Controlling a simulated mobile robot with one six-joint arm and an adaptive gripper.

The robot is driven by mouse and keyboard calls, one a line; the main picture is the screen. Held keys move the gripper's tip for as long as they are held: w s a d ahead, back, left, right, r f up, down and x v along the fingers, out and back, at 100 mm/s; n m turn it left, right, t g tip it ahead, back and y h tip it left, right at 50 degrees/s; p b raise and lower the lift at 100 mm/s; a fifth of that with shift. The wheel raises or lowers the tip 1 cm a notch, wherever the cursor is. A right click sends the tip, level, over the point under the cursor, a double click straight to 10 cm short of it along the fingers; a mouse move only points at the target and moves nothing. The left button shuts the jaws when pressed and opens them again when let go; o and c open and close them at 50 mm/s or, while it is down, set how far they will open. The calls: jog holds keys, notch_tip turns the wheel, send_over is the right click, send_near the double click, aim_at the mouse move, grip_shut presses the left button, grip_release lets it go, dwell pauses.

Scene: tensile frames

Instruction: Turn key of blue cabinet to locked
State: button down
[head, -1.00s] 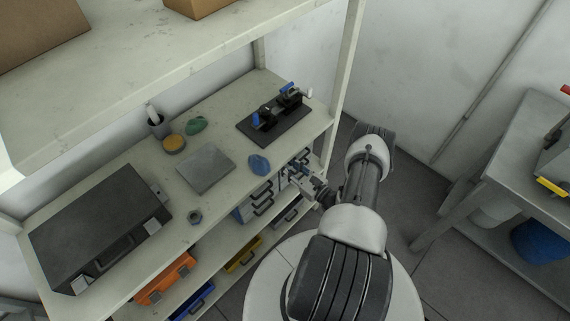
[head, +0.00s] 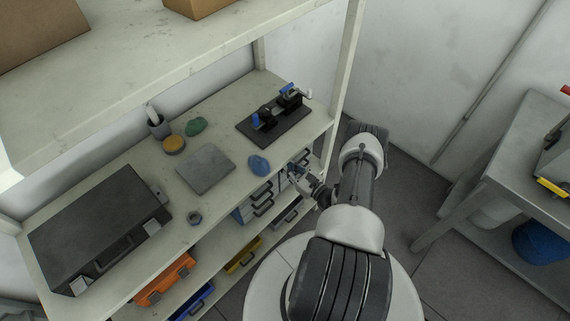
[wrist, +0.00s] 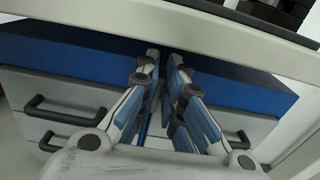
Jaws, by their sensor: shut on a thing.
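The blue cabinet (wrist: 60,62) has a blue body and light grey drawer fronts with dark bar handles. It sits under the worktop, and its drawers (head: 262,196) show below the shelf edge in the head view. My gripper (wrist: 165,62) is in front of the cabinet, between the left and right drawer columns, with its fingertips close together near the blue front. In the head view my gripper (head: 297,174) is at the cabinet's upper front, just below the shelf edge. The key is hidden between and behind the fingers, so its angle cannot be seen.
The pale shelf edge (wrist: 200,22) runs close above my gripper. The shelf top carries a black fixture (head: 275,125), a blue lump (head: 259,165), a grey plate (head: 205,168) and a dark case (head: 100,230). Open floor lies to the right, before a grey table (head: 520,150).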

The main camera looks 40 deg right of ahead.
jog(key=shift+n, duration=0.4)
jog(key=shift+a+f+n+b, duration=0.3)
jog(key=shift+n+b, duration=0.2)
jog(key=shift+n, duration=2.35)
jog(key=shift+a+f+n+b, duration=0.3)
jog(key=shift+n+b, duration=0.25)
jog(key=shift+n, duration=2.35)
jog(key=shift+a+f+n+b, duration=0.3)
jog(key=shift+n+b, duration=0.2)
jog(key=shift+n, duration=2.35)
jog(key=c, duration=1.7)
grip_release()
jog(key=shift+s, duration=0.1)
